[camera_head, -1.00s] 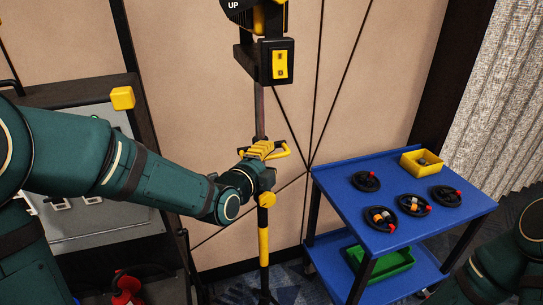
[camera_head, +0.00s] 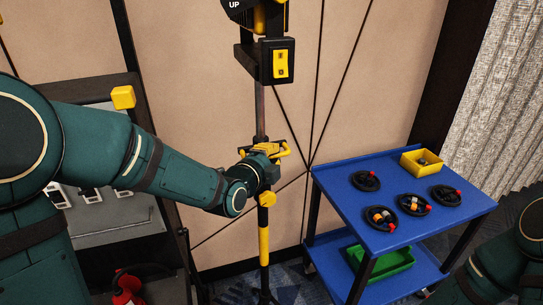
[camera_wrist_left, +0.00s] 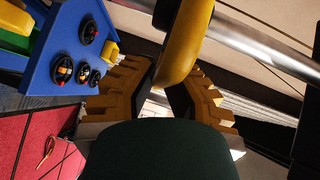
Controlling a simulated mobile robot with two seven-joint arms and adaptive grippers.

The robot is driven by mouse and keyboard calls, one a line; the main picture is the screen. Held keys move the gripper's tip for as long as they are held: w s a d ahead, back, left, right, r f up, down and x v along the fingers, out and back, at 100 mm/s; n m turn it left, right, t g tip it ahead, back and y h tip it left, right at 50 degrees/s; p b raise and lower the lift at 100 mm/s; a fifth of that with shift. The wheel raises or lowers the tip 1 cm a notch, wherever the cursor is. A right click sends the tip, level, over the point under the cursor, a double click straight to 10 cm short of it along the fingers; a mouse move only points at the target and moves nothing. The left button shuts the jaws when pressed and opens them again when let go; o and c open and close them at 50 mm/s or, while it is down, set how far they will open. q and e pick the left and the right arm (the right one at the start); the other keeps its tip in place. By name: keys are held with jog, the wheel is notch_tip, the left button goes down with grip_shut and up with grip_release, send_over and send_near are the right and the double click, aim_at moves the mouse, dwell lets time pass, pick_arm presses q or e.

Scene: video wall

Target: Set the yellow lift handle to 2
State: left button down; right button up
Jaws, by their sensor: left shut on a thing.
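The yellow lift handle (camera_head: 284,151) is beside the upright pole in the middle of the head view. My left gripper (camera_head: 266,152) is at the handle, with its arm coming from the left. In the left wrist view, a smooth yellow piece of the handle (camera_wrist_left: 186,45) lies between the two fingers of my left gripper (camera_wrist_left: 166,92), which is shut on it. The gripper hides part of the handle in the head view. I see no readable 2 or scale near it. My right gripper is out of view; only part of my right arm shows at lower right.
A black box with a yellow switch (camera_head: 280,64) hangs above the handle. A blue cart (camera_head: 330,182) stands to the right, with several black rings, a yellow bin (camera_head: 410,163) and a green tray (camera_head: 400,260) below. A panel (camera_head: 110,232) stands at left behind my arm.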

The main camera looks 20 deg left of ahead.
aim_at(261, 95)
pick_arm(q)
jog(key=shift+r, duration=0.1)
notch_tip(261, 95, up, 15)
jog(key=p, duration=0.8)
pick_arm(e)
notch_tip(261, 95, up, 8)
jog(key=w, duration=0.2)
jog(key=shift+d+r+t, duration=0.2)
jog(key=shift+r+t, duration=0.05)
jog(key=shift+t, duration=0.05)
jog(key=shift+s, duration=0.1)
pick_arm(q)
jog(key=c, duration=1)
grip_release()
jog(key=shift+w, duration=0.15)
